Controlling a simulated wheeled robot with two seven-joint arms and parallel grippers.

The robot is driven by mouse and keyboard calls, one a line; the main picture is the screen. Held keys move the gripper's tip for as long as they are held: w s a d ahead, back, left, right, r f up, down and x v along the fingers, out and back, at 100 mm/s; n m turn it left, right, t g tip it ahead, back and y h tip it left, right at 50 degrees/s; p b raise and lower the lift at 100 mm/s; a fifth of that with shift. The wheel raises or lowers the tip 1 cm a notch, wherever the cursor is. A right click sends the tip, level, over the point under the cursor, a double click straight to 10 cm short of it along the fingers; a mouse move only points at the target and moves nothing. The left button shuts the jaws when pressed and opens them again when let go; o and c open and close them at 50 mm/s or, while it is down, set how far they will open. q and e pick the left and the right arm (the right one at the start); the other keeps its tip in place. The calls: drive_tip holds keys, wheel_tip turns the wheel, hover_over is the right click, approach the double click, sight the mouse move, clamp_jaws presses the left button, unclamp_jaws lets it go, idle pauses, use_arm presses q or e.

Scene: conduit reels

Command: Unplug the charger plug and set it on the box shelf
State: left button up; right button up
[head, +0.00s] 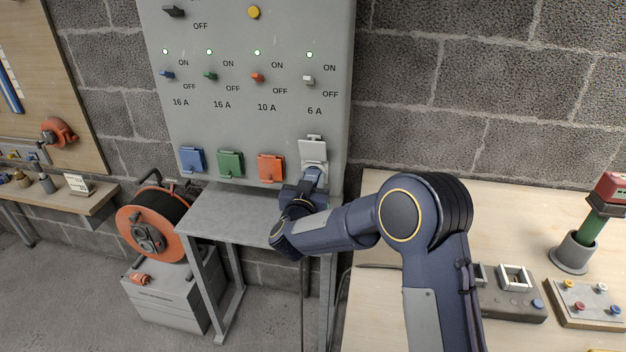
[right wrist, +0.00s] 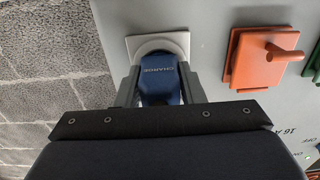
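The blue charger plug (right wrist: 160,78), lettered CHARGE, is in the white socket (right wrist: 178,40) in the right wrist view. In the head view this socket (head: 313,151), with its lid up, is at the right end of the panel's socket row. My right gripper (right wrist: 160,85) has a finger along each side of the plug and looks shut on it. In the head view my right gripper (head: 311,178) is at the socket and mostly hides the plug. The grey box shelf (head: 232,212) below the panel is bare where it shows. My left gripper is not in view.
Blue (head: 192,160), green (head: 230,164) and orange (head: 271,168) covered sockets sit left of the white one. An orange cable reel (head: 150,231) stands on a grey case (head: 165,297) left of the shelf. A wooden bench (head: 510,225) with fittings is at right.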

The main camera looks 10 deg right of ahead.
clamp_jaws()
drive_tip(key=v, duration=0.6)
drive_tip(key=shift+b, duration=0.3)
idle(0.6)
